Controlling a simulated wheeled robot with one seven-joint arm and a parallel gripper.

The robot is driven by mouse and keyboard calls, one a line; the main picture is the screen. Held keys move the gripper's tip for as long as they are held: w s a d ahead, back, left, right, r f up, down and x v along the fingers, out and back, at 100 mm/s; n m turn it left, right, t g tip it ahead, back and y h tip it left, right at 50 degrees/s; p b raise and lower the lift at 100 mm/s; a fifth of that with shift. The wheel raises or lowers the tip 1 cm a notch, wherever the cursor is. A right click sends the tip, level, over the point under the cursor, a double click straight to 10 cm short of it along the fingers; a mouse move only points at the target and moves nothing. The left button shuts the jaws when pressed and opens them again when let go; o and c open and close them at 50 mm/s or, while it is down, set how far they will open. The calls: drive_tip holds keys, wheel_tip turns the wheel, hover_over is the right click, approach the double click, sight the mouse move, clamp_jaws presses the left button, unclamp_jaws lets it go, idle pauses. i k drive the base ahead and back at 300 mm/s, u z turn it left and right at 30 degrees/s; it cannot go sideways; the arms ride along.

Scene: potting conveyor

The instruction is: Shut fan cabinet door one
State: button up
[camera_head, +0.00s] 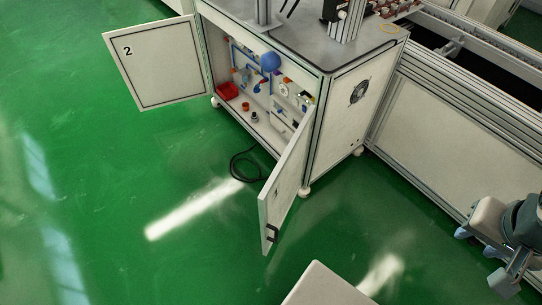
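The fan cabinet (345,128) stands at the top centre, with a round black fan on its right side panel. Both front doors are swung open. The right-hand door (285,185) sticks out towards me, seen nearly edge-on, with a black handle (272,233) near its free lower end; no number is readable on it. The left-hand door (155,62) carries a "2" and stands wide open. My gripper (508,275) is at the lower right, well apart from both doors and touching nothing visible. Its finger gap is not clear.
Inside the cabinet are a blue ball (270,61), blue tubing and a red bin (227,91). A black cable (240,165) lies coiled on the green floor by the cabinet front. A conveyor frame (460,125) runs along the right. The floor left of the right-hand door is mostly clear.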

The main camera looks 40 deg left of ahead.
sight(276, 198)
drive_tip(key=u, duration=1.55)
drive_tip(key=i, duration=0.5)
drive_tip(key=u, duration=0.25)
drive_tip(key=k, duration=0.8)
drive_tip(key=z, duration=0.35)
